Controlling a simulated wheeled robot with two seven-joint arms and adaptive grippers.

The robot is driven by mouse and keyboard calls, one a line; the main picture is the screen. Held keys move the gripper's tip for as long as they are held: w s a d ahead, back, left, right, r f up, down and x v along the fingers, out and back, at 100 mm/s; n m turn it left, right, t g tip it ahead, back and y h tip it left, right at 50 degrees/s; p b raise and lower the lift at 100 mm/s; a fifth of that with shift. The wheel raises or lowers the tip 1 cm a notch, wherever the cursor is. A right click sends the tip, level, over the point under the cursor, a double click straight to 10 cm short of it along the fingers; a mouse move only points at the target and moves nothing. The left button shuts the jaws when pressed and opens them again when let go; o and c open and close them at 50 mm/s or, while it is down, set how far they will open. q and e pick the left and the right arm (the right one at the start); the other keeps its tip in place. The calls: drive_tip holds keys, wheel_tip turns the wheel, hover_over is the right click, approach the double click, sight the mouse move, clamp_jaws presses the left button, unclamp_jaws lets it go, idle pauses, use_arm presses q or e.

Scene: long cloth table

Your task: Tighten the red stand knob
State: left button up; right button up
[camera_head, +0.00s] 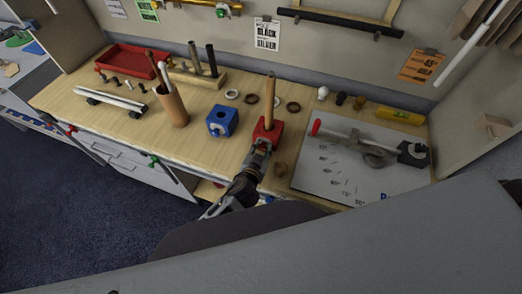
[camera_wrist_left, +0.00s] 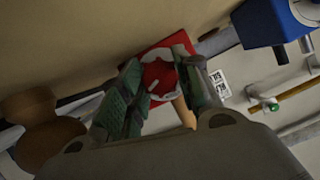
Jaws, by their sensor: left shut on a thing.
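The red stand (camera_head: 266,133) is a block on the wooden bench, and a wooden rod (camera_head: 269,96) stands upright in it. In the left wrist view the red stand (camera_wrist_left: 180,43) is partly behind my fingers. The red knob (camera_wrist_left: 158,77) on its near side sits between the green-padded fingers of my left gripper (camera_wrist_left: 160,95). My left gripper (camera_head: 262,149) is shut on the knob. In the head view the knob is hidden by the gripper. My right gripper is not in view.
A blue stand (camera_head: 221,121) is left of the red one; a brown wooden piece (camera_head: 280,169) lies close to its right. Several rings lie behind. A grey board (camera_head: 325,180) with tools fills the bench's right. A wooden cup (camera_head: 172,107) holds rods at left.

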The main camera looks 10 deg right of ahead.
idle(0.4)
use_arm(q)
drive_tip(key=o, duration=1)
drive_tip(key=shift+o, duration=0.2)
drive_tip(key=v, duration=1.2)
drive_tip(key=shift+d+f, duration=0.1)
